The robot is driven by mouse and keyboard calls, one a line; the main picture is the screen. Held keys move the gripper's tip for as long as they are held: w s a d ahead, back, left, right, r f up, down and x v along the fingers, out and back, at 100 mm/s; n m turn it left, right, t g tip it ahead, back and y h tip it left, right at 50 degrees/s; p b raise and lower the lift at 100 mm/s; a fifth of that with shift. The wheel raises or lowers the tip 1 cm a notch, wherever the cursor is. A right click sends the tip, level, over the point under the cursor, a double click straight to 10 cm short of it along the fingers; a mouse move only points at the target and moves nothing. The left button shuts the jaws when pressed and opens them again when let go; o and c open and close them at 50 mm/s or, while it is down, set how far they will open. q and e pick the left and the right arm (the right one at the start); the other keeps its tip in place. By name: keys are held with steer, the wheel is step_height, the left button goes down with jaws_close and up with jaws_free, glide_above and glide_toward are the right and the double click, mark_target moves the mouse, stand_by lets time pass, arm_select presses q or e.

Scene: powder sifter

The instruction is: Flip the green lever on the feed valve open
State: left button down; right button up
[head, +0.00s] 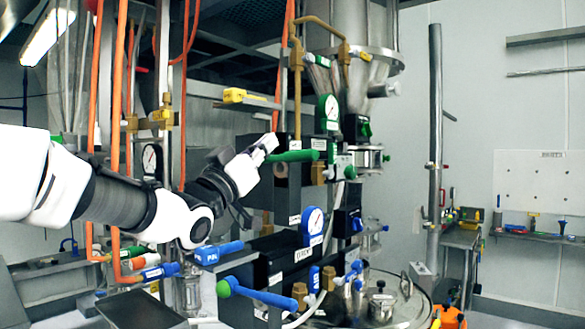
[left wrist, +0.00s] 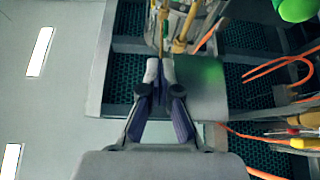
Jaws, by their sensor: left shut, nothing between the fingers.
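The green lever (head: 292,156) sticks out to the left, roughly level, from the feed valve beside a brass fitting (head: 318,174) in the head view. My left gripper (head: 268,143) is shut and empty. Its fingertips appear just above and to the left of the lever's free end; I cannot tell whether they touch it. In the left wrist view the closed fingers (left wrist: 160,72) point at a grey block, and a rounded green end (left wrist: 297,9), seemingly the lever's, shows at the top right corner, away from the fingertips. My right gripper is not in view.
A green-rimmed gauge (head: 327,113) stands above the lever. Orange hoses (head: 117,90) hang by my left arm. A yellow-handled valve (head: 245,97) sits above the gripper.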

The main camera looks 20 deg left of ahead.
mark_target(274, 161)
arm_select(q)
steer(key=f+p+x, duration=0.1)
steer(key=p+x, duration=0.3)
steer(key=x, duration=0.6)
step_height(274, 161, down, 5)
steer(key=shift+d+r, duration=0.15)
steer(key=shift+r, duration=0.05)
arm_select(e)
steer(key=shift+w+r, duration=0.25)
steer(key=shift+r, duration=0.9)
arm_select(q)
steer(key=shift+w, duration=0.1)
